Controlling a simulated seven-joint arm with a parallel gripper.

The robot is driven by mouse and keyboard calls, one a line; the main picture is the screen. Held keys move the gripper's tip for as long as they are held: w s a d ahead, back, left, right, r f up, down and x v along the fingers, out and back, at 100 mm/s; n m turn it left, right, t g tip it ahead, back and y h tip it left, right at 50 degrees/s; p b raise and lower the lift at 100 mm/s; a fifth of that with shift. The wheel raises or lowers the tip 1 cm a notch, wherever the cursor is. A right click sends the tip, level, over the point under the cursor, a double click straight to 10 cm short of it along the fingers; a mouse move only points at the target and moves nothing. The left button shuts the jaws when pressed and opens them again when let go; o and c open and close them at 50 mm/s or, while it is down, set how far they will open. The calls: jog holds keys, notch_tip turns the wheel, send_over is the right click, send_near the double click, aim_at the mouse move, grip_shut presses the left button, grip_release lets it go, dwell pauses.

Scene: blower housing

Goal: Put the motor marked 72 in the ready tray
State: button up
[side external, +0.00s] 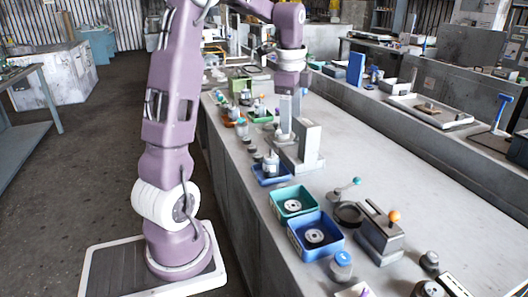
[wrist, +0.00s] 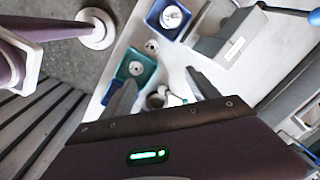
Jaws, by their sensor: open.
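No number can be read on any motor, so I cannot tell which is marked 72. My gripper (side external: 290,112) is open above the far part of the bench, beside a grey upright block. In the wrist view its two fingers (wrist: 160,95) stand apart, with a small dark round part (wrist: 156,101) and pale pieces visible between or below them. A blue tray (wrist: 153,18) holds a pale round motor-like part (wrist: 172,17). A teal tray (wrist: 119,73) holds another pale round part (wrist: 135,68). A similar round part (wrist: 151,46) lies between these trays. No ready label is legible.
In the side view, a green bin (side external: 275,206) and a blue bin (side external: 294,238) stand nearer the camera, each with a disc-like part inside. The grey block (side external: 306,140) stands close to my gripper. A lever fixture (side external: 378,240) stands right of the bins. The bench's right middle is clear.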

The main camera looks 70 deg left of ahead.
jog(key=s+d+r+n+t, duration=0.1)
jog(key=s+d+r+n, duration=0.2)
jog(key=d, duration=0.6)
jog(key=s+d+f+n+t, duration=0.1)
jog(key=s+d+n+t, duration=0.2)
jog(key=s+d, duration=1.2)
jog(key=n, duration=0.2)
jog(key=shift+d+f+n+t+h, duration=0.3)
jog(key=shift+d+h, duration=0.05)
jog(key=shift+h, duration=0.05)
jog(key=shift+w, duration=0.1)
